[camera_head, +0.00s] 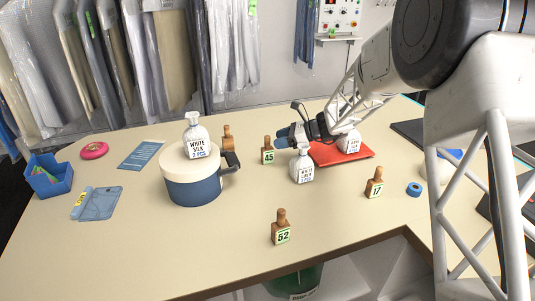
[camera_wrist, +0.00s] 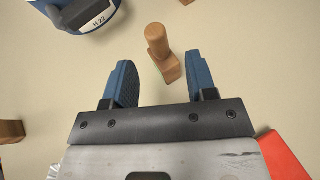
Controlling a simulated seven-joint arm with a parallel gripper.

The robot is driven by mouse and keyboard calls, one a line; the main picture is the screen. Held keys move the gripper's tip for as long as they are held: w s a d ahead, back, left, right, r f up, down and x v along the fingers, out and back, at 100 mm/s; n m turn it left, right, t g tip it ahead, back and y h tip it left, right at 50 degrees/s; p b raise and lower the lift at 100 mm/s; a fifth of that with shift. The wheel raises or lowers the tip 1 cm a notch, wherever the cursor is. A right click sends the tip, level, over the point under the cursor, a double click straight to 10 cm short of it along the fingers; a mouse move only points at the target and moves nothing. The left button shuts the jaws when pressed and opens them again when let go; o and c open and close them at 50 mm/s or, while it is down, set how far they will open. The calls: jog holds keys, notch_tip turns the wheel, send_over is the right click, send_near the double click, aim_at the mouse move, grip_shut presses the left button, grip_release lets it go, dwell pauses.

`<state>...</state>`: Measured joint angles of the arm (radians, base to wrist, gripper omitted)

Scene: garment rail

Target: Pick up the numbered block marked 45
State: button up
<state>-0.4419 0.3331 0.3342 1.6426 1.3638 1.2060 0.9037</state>
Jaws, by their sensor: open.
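The wooden block marked 45 (camera_head: 268,156) stands upright on the table, its knob on top and its number facing the head camera. My gripper (camera_head: 283,138), with blue fingers, is just right of it and points toward it. In the wrist view a wooden block (camera_wrist: 157,42), which by its place is the 45 block, stands just ahead of the fingertips, its base reaching the gap between them. My gripper (camera_wrist: 162,72) is open and empty there. The number does not show in the wrist view.
A blue pot (camera_head: 193,188) with a spray bottle (camera_head: 196,140) on its lid stands left. Another spray bottle (camera_head: 302,168) stands close in front of my gripper; a red tray (camera_head: 353,154) lies behind. Blocks 52 (camera_head: 281,231) and 17 (camera_head: 375,186) and an unread block (camera_head: 228,136) stand apart.

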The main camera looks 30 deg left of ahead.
aim_at(268, 148)
jog(key=shift+x, duration=2.6)
grip_shut()
